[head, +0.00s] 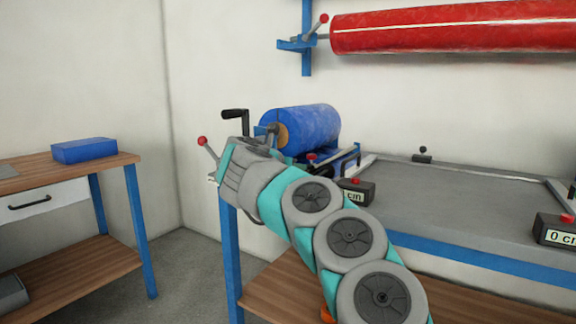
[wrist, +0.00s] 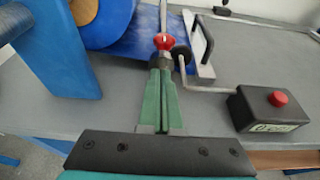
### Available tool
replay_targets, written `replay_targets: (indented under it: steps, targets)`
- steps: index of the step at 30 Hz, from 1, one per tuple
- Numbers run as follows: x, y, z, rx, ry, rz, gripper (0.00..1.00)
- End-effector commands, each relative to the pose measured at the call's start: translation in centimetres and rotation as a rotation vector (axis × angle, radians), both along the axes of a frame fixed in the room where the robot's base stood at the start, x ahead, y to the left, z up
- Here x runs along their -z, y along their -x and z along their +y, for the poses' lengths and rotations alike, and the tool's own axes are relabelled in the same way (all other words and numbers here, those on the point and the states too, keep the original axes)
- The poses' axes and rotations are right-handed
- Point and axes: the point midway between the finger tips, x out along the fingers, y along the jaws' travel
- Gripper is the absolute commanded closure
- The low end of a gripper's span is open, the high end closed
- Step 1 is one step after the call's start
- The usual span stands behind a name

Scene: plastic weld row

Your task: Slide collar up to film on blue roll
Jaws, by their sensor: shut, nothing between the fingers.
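The blue roll (head: 315,124) lies on a blue stand at the left end of the bench, with its brown core end (head: 280,136) facing left. A grey collar-like piece (head: 271,130) sits by that end, partly hidden by my arm. In the wrist view, part of a large blue round surface (wrist: 112,22) shows at the top. My gripper (wrist: 162,68) has its green fingers shut together and empty. Their tips are just below a red knob-like piece (wrist: 163,42) on a grey rod (wrist: 162,16); I cannot tell whether they touch. The head view hides the fingers behind my arm.
A black crank handle (head: 235,114) and a red-knobbed lever (head: 203,141) stand left of the roll. A black box with a red button (wrist: 265,108) lies right of the fingers. A red roll (head: 450,28) hangs on the wall. A wooden table (head: 60,166) stands left.

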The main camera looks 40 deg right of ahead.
Motion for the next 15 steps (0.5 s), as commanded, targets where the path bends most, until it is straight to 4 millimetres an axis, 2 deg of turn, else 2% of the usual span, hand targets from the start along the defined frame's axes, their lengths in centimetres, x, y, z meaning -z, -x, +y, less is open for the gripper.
replay_targets:
  steps: [3, 6, 15]
  targets:
    - [-0.2, -0.5, -1.5, 0.004, -0.002, -0.001, 1.0]
    - [-0.1, -0.8, -2.2, 0.003, -0.002, 0.0, 1.0]
    - [-0.1, -1.2, -2.7, -0.002, -0.001, -0.001, 1.0]
